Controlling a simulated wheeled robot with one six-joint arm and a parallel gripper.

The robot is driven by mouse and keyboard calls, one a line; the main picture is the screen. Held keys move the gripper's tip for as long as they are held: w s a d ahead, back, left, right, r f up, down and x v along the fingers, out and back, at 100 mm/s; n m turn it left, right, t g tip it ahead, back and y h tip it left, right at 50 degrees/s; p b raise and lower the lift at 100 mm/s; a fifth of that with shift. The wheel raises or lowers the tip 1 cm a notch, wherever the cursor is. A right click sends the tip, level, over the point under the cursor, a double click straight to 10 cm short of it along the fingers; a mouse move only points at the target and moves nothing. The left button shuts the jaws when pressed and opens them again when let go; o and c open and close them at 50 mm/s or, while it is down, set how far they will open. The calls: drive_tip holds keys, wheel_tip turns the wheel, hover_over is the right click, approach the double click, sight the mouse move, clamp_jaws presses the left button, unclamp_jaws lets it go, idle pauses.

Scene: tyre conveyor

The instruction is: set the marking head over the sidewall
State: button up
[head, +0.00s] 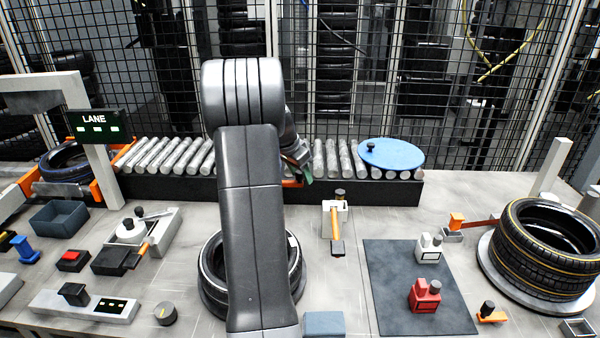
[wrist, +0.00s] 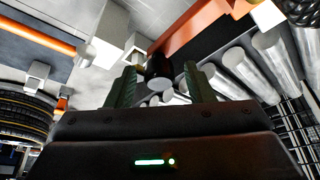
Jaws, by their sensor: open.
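The head points to the front, right of a tyre (head: 297,262) lying flat and partly hidden behind my arm. My gripper (head: 305,172) is near the roller edge, left of the unit, mostly hidden in the head view. In the wrist view my gripper (wrist: 159,70) is open, with a dark, grey-topped knob (wrist: 160,78) between its fingertips. I cannot tell whether they touch it.
A roller conveyor (head: 170,156) with a blue disc (head: 391,154) runs along the back. A dark mat (head: 388,300) with white and red bottles lies right. A tyre (head: 545,250) sits far right. The LANE sign (head: 97,126) stands left.

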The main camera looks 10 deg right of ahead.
clamp_jaws()
drive_tip(key=s+b, duration=0.1)
drive_tip(key=s, duration=0.1)
drive_tip(key=s+a+b, duration=0.1)
drive_tip(key=s+b, duration=0.1)
drive_tip(key=s, duration=0.1)
drive_tip(key=shift+s, duration=0.1)
idle(0.3)
unclamp_jaws()
